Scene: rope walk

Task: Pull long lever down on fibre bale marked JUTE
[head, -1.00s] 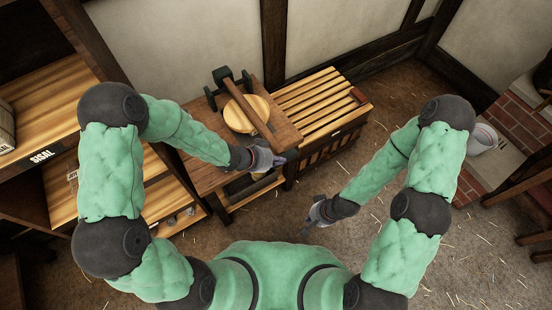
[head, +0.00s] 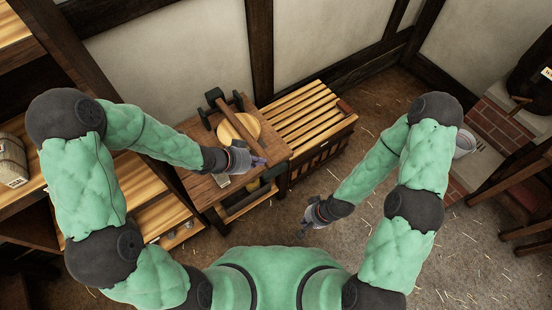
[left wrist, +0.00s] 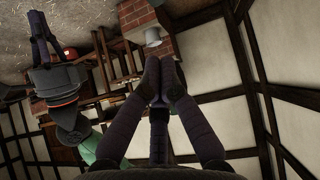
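A dark wooden beam (head: 232,118), likely the lever, lies slantwise over a round light wooden disc (head: 246,126) on a wooden bench (head: 200,187). My left gripper (head: 258,161) is over the bench front, close to the beam's near end. Whether it touches the beam cannot be told. My right gripper (head: 305,228) hangs low over the floor, away from the bench. It also shows in the left wrist view (left wrist: 42,42); its finger gap is unclear. No JUTE mark is readable.
A slatted wooden crate (head: 310,112) adjoins the bench on the right. Wooden shelves (head: 155,215) stand at the left, with a pale tagged bundle (head: 12,160) on one. A brick structure (head: 497,132) and a white bucket (head: 465,143) are at the right. The middle floor is clear.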

